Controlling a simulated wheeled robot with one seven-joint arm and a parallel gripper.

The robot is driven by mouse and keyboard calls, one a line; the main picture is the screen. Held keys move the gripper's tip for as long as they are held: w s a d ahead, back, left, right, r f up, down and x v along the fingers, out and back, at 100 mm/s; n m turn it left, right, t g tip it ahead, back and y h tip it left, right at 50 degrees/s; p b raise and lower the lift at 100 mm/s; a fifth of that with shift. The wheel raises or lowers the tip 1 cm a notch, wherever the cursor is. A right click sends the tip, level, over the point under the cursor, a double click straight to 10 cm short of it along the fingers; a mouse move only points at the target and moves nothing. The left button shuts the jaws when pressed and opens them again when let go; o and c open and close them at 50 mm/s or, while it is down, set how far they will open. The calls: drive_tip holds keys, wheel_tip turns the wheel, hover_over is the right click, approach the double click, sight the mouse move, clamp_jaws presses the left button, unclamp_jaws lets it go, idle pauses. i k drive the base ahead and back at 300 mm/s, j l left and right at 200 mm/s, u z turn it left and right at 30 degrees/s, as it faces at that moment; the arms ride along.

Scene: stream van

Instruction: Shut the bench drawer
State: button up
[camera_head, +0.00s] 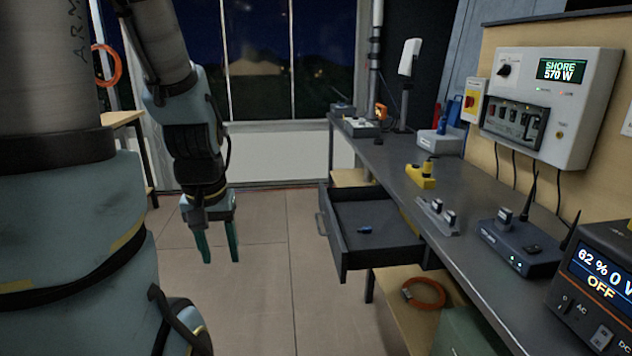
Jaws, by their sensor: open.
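The bench drawer (386,256) is dark grey and sticks out to the left from under the bench top. It is pulled well open, and its inside shows. A small blue object (365,230) lies on its floor. A handle (321,223) is on its left-facing front. My gripper (220,258) hangs from my arm to the left of the drawer, pointing down over the tiled floor. Its two green fingers are apart with nothing between them. A clear gap lies between the gripper and the drawer handle.
The long dark bench (400,180) runs along the right, carrying a yellow device (421,177), a router with antennas (522,247) and a power unit (600,290). An orange cable coil (424,293) lies on a lower shelf. The floor (280,290) left of the drawer is clear.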

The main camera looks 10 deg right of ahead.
sight(344, 211)
drive_tip(key=i, duration=2.8)
drive_tip(key=i+j, duration=0.1)
drive_tip(key=i, duration=2.7)
drive_tip(key=i+z, duration=0.1)
drive_tip(key=z, duration=0.3)
drive_tip(key=i+z, duration=0.1)
drive_tip(key=z, duration=0.35)
drive_tip(key=i+j+z, duration=0.1)
drive_tip(key=z, duration=0.3)
drive_tip(key=i+j+z, duration=0.1)
drive_tip(key=z, duration=2.8)
